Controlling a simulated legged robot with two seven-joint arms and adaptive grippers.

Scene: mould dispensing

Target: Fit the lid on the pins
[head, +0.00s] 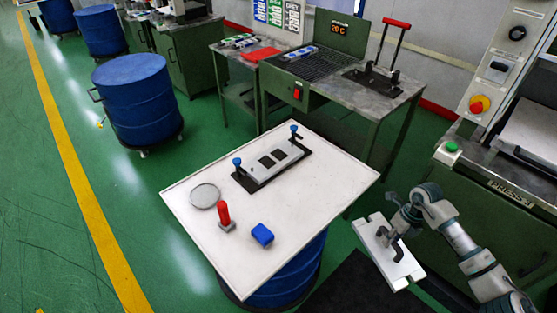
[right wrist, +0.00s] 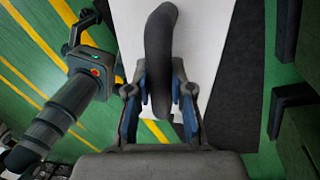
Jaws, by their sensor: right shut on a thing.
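The lid (head: 407,270) is a white plate with a dark bar handle. My right gripper (head: 397,236) is shut on the handle and holds the lid off the right side of the white table, away from the pins. In the right wrist view the fingers close on the dark handle (right wrist: 160,35), with the white lid (right wrist: 212,30) behind it. The mould (head: 270,163) lies on the table, a pale plate with two dark cavities on a black base. Its two blue-topped pins (head: 237,162) (head: 294,129) stand upright at opposite ends. An arm with a gripper-like end, apparently my left, shows at left in the wrist view.
On the white table (head: 190,230) are a grey disc (head: 205,196), a red-handled tool (head: 224,215) and a blue block (head: 262,234). A hot-plate bench (head: 375,95) stands behind, and a press (head: 500,185) at right. The table's right part is bare.

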